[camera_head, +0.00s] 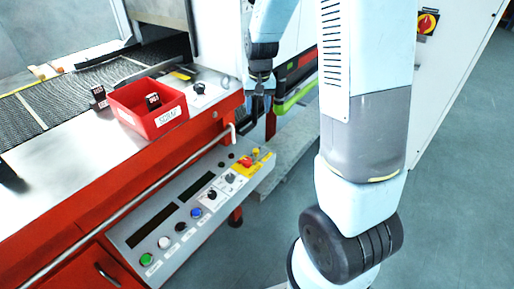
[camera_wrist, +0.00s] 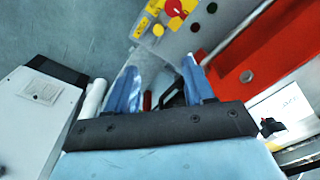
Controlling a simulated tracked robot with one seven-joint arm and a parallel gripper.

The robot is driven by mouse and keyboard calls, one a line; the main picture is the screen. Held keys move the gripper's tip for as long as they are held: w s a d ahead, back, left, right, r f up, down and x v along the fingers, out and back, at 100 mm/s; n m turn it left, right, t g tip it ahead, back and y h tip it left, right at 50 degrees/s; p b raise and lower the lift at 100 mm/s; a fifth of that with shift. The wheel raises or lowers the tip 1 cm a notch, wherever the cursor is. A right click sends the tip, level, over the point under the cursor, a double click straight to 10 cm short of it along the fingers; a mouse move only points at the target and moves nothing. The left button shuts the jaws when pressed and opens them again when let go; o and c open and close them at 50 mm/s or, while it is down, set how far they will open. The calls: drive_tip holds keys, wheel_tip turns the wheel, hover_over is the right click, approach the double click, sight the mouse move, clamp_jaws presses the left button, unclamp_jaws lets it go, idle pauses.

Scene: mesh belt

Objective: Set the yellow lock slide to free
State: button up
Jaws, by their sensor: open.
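A small yellow piece (camera_head: 256,152) stands at the far right end of the control panel, beside a red button on a yellow plate (camera_head: 243,161). A yellow piece also shows in the wrist view (camera_wrist: 158,30), near the red button. I cannot tell for sure that it is the lock slide, nor its setting. My gripper (camera_wrist: 160,85) is open, with its two blue fingers apart and no object held between them. The yellow piece is beyond the fingertips and apart from them. In the head view my gripper (camera_head: 262,103) hangs above and behind the panel's right end.
The panel (camera_head: 165,232) carries coloured buttons, black knobs and dark displays. A rail (camera_head: 150,185) runs along the red machine front above it. A red bin (camera_head: 130,123) stands on the steel top by the mesh belt (camera_head: 60,100). A white cabinet stands at right.

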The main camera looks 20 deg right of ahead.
approach(256, 150)
drive_tip(key=shift+g, duration=0.4)
drive_tip(key=f, duration=0.5)
drive_tip(key=w+f, duration=0.1)
drive_tip(key=f, duration=0.2)
drive_tip(key=shift+a+f, duration=0.15)
drive_tip(key=shift+f, duration=0.25)
clamp_jaws()
